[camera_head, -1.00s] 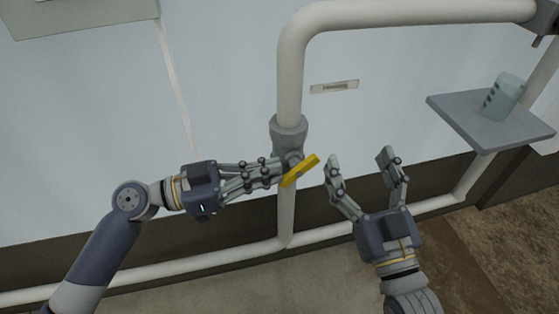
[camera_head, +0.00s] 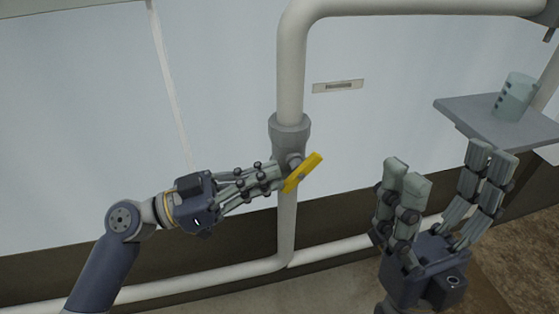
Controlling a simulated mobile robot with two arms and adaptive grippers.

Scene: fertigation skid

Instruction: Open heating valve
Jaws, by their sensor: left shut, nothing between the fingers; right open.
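The heating valve's yellow handle (camera_head: 305,171) sits tilted on the grey valve body (camera_head: 290,133) of the vertical pipe (camera_head: 290,70). Its upper end points to the upper right. My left gripper (camera_head: 280,174) is shut with nothing between its fingers. Its fingertips are at the left side of the handle, in front of the pipe; whether they touch the handle I cannot tell. My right gripper (camera_head: 440,165) is open and empty, to the right of the valve and below the shelf.
A small label (camera_head: 338,86) is on the pale wall right of the pipe. A horizontal pipe (camera_head: 200,284) runs low along the wall.

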